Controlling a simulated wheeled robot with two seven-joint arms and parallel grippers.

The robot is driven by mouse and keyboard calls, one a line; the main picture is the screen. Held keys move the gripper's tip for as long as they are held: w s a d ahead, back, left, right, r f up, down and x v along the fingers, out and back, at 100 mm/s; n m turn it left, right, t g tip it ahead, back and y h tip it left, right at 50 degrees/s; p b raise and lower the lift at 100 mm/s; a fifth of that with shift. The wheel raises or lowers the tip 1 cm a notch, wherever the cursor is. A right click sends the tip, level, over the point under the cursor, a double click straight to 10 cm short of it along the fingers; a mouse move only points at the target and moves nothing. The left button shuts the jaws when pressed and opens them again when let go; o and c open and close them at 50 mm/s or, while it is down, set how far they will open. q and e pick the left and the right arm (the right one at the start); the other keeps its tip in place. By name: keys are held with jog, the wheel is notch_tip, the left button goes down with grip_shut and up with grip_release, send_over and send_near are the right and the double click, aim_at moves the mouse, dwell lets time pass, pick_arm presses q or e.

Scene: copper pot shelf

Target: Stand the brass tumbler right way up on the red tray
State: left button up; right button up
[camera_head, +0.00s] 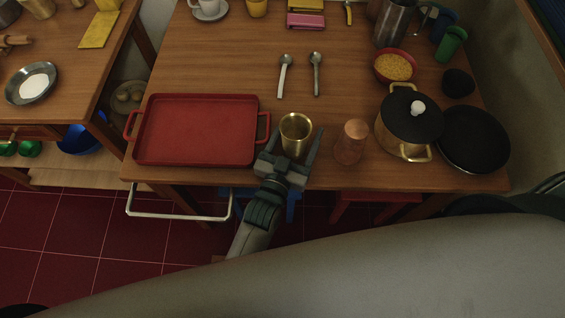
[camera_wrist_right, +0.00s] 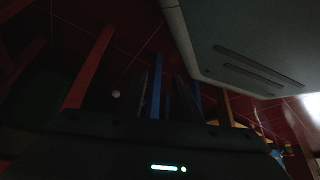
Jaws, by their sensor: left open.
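The brass tumbler (camera_head: 295,144) stands on the wooden table just right of the red tray, its open mouth facing up. My left gripper (camera_head: 293,146) is open, with one finger on each side of the tumbler's lower part. I cannot tell whether the fingers touch it. The red tray (camera_head: 197,130) lies flat and empty, with a handle at each end.
A copper cup (camera_head: 352,142) stands close right of the tumbler. Beyond it are a lidded brass pot (camera_head: 408,124) and a black pan (camera_head: 474,139). Two spoons (camera_head: 284,77) lie behind the tumbler. A red bowl (camera_head: 394,67) stands farther back. The middle of the table is clear.

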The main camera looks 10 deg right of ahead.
pick_arm(q)
jog(key=b+v, duration=0.1)
jog(key=v, duration=1.1)
jog(key=shift+s+a+f+b, duration=0.1)
jog(key=shift+s+f+b, duration=0.1)
jog(key=shift+b, duration=0.2)
jog(key=shift+r+b+v, duration=0.1)
jog(key=shift+b+v, duration=0.05)
jog(key=shift+v, duration=1.1)
jog(key=shift+r+b+v, duration=0.15)
jog(key=shift+v, duration=1.1)
pick_arm(e)
jog(key=w+a+r+t, duration=0.1)
jog(key=w+a+r, duration=0.1)
jog(key=w, duration=0.4)
jog(key=shift+w+r, duration=0.15)
jog(key=shift+r, duration=0.1)
